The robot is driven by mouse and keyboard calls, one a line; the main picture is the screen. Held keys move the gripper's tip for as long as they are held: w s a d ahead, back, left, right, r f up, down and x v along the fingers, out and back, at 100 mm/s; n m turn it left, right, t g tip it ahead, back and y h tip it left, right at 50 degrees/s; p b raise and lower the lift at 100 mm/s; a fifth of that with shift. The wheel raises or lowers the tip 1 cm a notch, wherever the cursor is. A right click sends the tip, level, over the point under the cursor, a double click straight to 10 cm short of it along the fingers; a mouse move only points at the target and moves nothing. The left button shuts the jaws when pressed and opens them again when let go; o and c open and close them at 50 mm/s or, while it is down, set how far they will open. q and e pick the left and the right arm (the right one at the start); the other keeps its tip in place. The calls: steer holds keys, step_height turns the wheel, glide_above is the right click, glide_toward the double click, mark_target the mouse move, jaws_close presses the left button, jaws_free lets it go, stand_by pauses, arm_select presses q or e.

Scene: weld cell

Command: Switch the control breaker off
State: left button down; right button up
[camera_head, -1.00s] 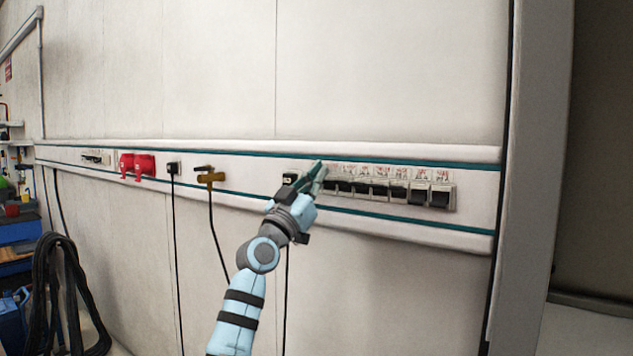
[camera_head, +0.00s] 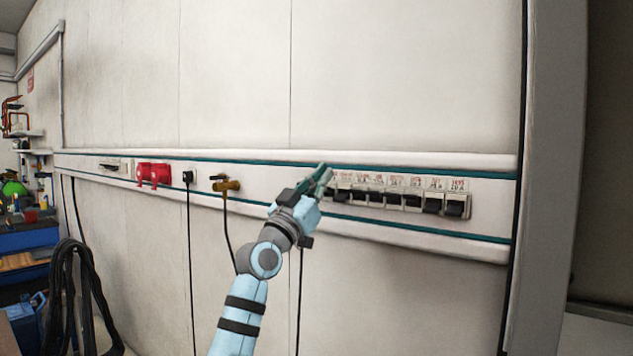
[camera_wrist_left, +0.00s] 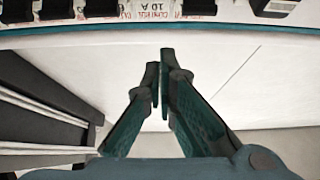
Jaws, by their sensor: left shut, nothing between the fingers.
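A row of breakers (camera_head: 385,197) with black levers and red-lettered labels sits on the white wall rail. In the left wrist view, a label reading CONTROL and 10 A (camera_wrist_left: 142,8) shows at the top edge, between black levers; I cannot make out that breaker's lever there. My left gripper (camera_head: 327,172) is at the left end of the row in the head view and covers part of it. Its dark teal fingers (camera_wrist_left: 160,60) are shut and empty, with the tips apart from the levers in the wrist picture. My right gripper is out of view.
Left along the rail are a brass valve (camera_head: 226,185), a black plug (camera_head: 189,176) and red sockets (camera_head: 153,173). Hanging cables (camera_head: 75,285) and a blue workbench (camera_head: 28,237) stand at far left. A grey post (camera_head: 555,150) is at the right.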

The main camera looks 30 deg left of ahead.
arm_select(q)
step_height(320, 180, down, 10)
steer(key=s+b, duration=0.2)
steer(key=b, duration=0.1)
steer(key=shift+s+r, duration=0.2)
steer(key=shift+s, duration=0.15)
steer(key=shift+w+a, duration=0.1)
